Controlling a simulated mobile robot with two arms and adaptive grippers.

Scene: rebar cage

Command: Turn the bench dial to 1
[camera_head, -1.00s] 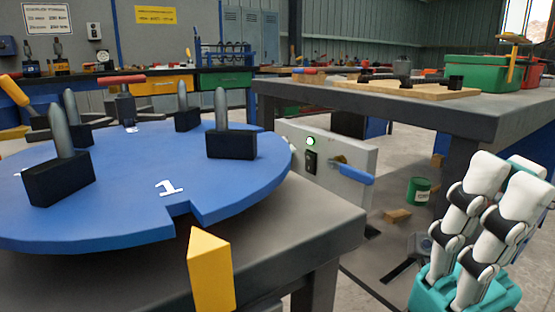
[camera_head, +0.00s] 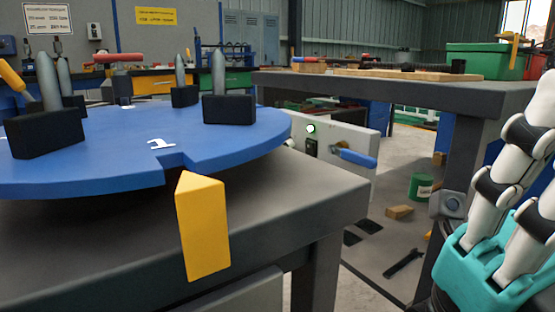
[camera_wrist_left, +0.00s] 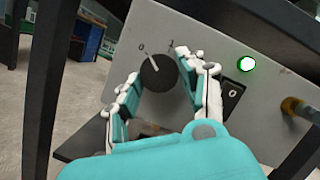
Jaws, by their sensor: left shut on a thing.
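The round black dial (camera_wrist_left: 157,73) sits on a grey panel, in the left wrist view. Its white mark points up and left, close to the printed 0; the printed 1 (camera_wrist_left: 171,44) is up and to the right. My left gripper (camera_wrist_left: 155,78) has its white and teal fingers on both sides of the dial, shut on it. In the head view I make out neither the dial nor this gripper; the bench and blue disc block that area. My right gripper (camera_head: 520,190) is at the right edge, fingers upward and partly cut off, so its opening is unclear.
The panel (camera_head: 332,150) carries a lit lamp (camera_wrist_left: 246,64), a black switch (camera_wrist_left: 232,95) and a blue-handled valve (camera_head: 355,158). A blue disc (camera_head: 225,145) with black blocks tops the near bench, beside a yellow wedge (camera_head: 203,225). A green can (camera_head: 421,186) stands on the floor.

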